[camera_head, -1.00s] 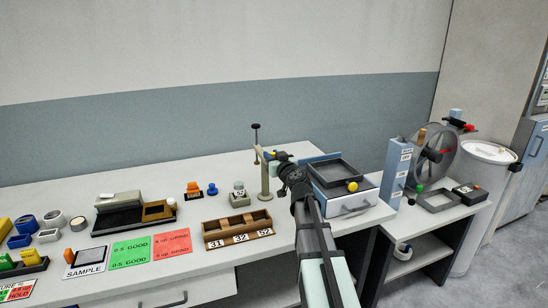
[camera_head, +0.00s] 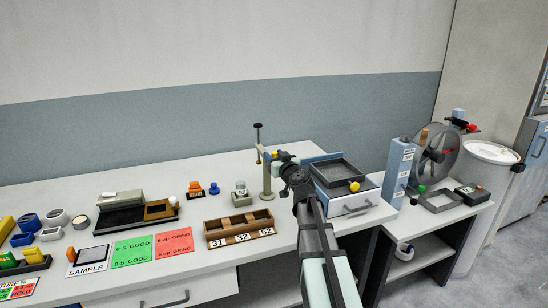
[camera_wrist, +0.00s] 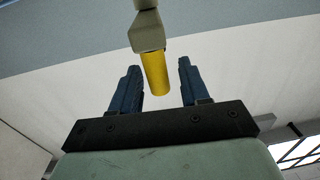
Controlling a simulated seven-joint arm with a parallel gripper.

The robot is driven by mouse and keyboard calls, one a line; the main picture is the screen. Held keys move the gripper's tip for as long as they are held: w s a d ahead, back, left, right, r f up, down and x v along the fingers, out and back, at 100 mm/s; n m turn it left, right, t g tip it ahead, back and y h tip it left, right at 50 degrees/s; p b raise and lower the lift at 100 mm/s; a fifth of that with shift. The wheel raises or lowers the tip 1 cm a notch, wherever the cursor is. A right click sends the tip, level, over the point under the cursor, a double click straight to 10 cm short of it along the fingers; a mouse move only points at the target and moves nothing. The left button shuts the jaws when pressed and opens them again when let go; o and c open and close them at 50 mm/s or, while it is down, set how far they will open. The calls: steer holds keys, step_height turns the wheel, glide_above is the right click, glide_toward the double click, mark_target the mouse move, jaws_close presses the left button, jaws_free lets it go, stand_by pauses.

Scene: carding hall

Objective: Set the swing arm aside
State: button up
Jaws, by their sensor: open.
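The swing arm (camera_head: 262,153) is a beige arm on an upright post (camera_head: 266,182) near the back of the bench. A yellow grip (camera_wrist: 156,74) hangs from its beige end block (camera_wrist: 147,32) in the wrist view. A small part of the grip (camera_head: 275,156) also shows in the head view. My gripper (camera_wrist: 160,78) is open, with its two dark blue fingers on either side of the yellow grip. The grip appears closer to the left finger, with a gap on the right. I cannot tell whether the left finger touches it.
A blue-grey box with a dark tray (camera_head: 340,172) stands just right of my gripper. A wooden rack (camera_head: 239,228) numbered 31, 32 and 52 lies in front of the post. A small weight block (camera_head: 242,195) stands left of the post. Bare bench lies behind these.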

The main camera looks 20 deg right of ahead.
steer(key=s, duration=1.1)
steer(key=shift+s+d, duration=0.25)
